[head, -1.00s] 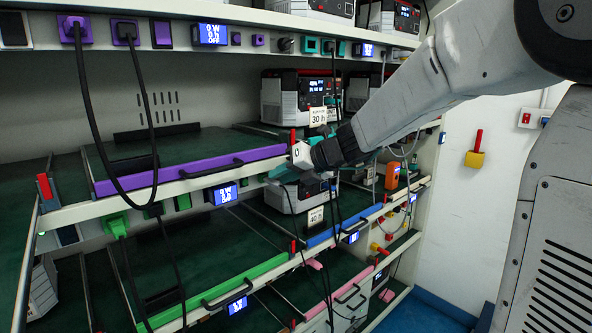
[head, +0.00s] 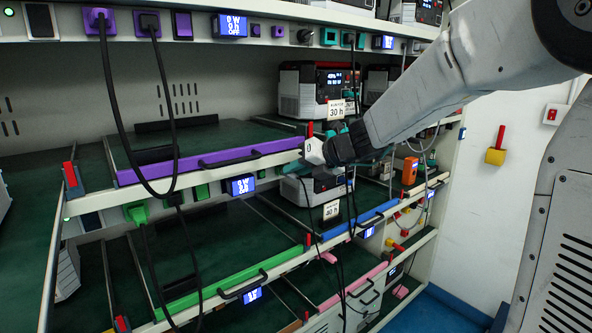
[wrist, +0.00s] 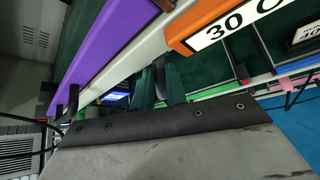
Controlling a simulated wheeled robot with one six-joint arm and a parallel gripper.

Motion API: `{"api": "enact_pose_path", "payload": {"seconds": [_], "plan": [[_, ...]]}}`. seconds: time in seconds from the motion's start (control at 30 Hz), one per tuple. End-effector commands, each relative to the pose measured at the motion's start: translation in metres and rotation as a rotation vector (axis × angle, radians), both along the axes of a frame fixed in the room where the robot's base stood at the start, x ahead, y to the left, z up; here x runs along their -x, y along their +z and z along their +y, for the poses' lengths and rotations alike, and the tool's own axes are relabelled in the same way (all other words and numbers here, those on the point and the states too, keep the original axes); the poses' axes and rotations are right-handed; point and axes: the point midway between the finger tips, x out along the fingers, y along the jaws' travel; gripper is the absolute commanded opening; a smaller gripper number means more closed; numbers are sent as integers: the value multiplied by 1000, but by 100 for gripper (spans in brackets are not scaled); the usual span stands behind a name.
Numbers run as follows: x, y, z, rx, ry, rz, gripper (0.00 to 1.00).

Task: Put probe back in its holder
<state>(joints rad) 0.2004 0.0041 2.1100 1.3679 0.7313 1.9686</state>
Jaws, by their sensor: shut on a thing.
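My gripper (wrist: 161,84) shows in the wrist view as two dark teal fingers closed around a thin dark piece, which I take to be the probe (wrist: 160,80). Most of that piece is hidden by the fingers and the wrist. In the head view my gripper (head: 300,168) is at the right end of the purple-edged shelf, in front of the rack, and what it holds is too small to make out. An orange handheld device (head: 410,170) stands at the right end of the rack, with cables near it. I cannot tell which part is the probe's holder.
A purple shelf edge (head: 205,164) with a black handle runs beside my gripper. A 30 h label (head: 341,108) and a 40 h label (head: 331,210) stand on units nearby. Black cables (head: 112,110) hang in front of the shelves. A yellow block (head: 495,157) with a red stick is on the wall.

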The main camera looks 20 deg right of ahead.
Motion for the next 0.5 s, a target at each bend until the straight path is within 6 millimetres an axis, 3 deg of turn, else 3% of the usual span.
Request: {"api": "enact_pose_path", "payload": {"seconds": [0.5], "plan": [[6, -1, -2, 0, 0, 2, 0]]}}
